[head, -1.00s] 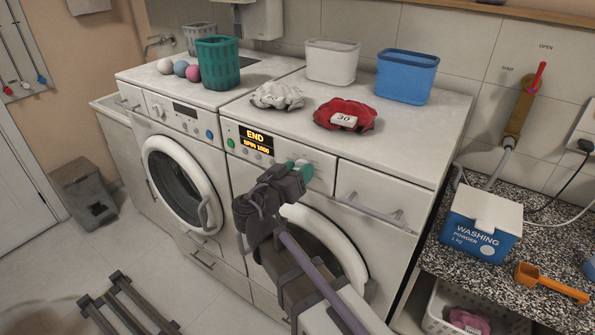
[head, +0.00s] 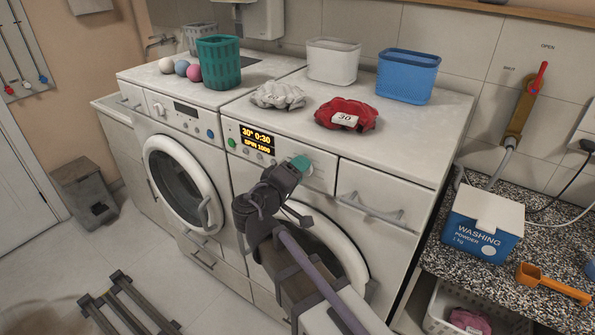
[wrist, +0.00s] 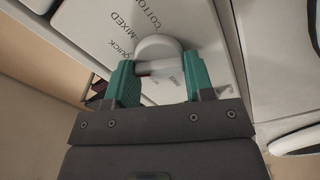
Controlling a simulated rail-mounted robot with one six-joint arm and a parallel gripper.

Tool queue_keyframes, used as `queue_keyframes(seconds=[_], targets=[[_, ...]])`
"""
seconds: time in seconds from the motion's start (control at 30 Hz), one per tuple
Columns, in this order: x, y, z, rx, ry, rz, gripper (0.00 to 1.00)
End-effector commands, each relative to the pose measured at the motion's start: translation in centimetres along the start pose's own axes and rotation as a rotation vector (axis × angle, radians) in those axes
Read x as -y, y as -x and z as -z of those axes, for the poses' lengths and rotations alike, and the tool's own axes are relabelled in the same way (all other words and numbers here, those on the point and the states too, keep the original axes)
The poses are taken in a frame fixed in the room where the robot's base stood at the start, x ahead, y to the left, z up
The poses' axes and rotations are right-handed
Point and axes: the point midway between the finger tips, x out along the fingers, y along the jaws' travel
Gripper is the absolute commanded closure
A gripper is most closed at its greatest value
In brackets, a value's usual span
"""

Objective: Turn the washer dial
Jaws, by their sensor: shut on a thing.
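The washer dial (wrist: 157,47) is a white round knob with a bar across it, on a white panel marked COTTON, MIXED and QUICK in the wrist view. My gripper (wrist: 160,70) is shut on it, one green finger on each side of the bar. In the head view my gripper (head: 301,163) reaches the control panel of the right-hand washer (head: 380,186) and hides the dial there. The washer's display (head: 257,140) reads 30° 0:30 and SPIN 1000.
A red cloth bundle tagged 30 (head: 346,114) and a white bundle (head: 278,95) lie on the washer top, with a white basket (head: 333,62) and a blue basket (head: 408,76) behind. A drawer handle (head: 372,211) juts out right of the panel.

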Motion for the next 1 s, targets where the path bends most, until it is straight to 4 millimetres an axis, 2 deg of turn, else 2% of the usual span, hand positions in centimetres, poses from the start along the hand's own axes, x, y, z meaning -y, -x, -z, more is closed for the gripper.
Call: queue_keyframes(seconds=[0.2, 0.5, 1.0], targets=[[0.12, 0.02, -0.04, 0.001, 0.179, 0.001, 0.75], [0.18, 0.02, -0.06, 0.001, 0.349, 0.001, 0.75], [0.20, 0.02, -0.08, 0.001, 0.412, 0.001, 0.75]])
